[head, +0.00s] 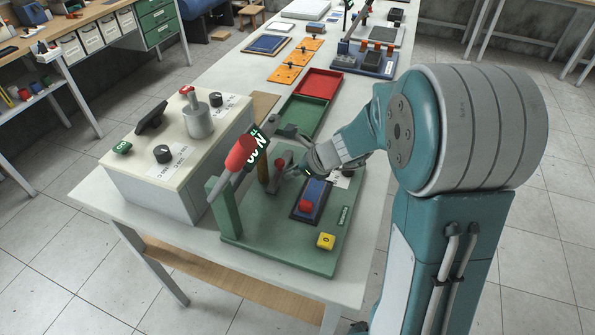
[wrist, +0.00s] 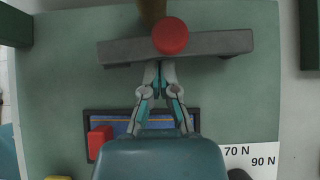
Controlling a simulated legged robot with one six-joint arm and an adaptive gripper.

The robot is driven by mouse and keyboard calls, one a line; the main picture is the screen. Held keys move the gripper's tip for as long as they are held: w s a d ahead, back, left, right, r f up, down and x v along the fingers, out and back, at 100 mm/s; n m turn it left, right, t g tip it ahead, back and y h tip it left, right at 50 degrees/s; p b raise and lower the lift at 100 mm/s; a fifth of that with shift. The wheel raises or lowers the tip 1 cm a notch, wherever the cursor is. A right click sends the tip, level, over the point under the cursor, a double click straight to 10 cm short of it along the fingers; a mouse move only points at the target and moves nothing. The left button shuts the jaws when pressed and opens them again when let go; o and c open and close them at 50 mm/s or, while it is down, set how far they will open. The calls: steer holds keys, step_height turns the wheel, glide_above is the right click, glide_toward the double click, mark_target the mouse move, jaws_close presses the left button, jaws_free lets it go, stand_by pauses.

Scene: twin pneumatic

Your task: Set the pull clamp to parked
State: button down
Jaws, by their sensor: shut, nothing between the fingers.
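A green fixture board (head: 280,256) lies on the table's near end. On it stands a small red knob (head: 281,163), next to a brass-coloured post (head: 263,171). In the wrist view the red knob (wrist: 170,37) sits over a grey crossbar (wrist: 225,43). I cannot tell for sure which part is the pull clamp. My gripper (wrist: 160,65) is shut and empty, its tips at the crossbar's near edge, just below the knob in the picture. Whether they touch is unclear. In the head view my gripper (head: 291,172) is beside the knob.
A blue panel with a red block (head: 305,206) and a yellow block (head: 326,241) are on the board. A beige control box (head: 150,185) stands left. Red and green trays (head: 319,83) lie behind.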

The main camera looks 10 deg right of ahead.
mark_target(276, 173)
steer(key=a+m, duration=0.1)
steer(key=a+m+t+h, duration=0.1)
steer(key=shift+w+a+m+t, duration=0.1)
steer(key=shift+w+m+t, duration=0.1)
steer(key=shift+m+t, duration=0.15)
steer(key=shift+w+a, duration=0.25)
steer(key=shift+a, duration=0.1)
stand_by(0.3)
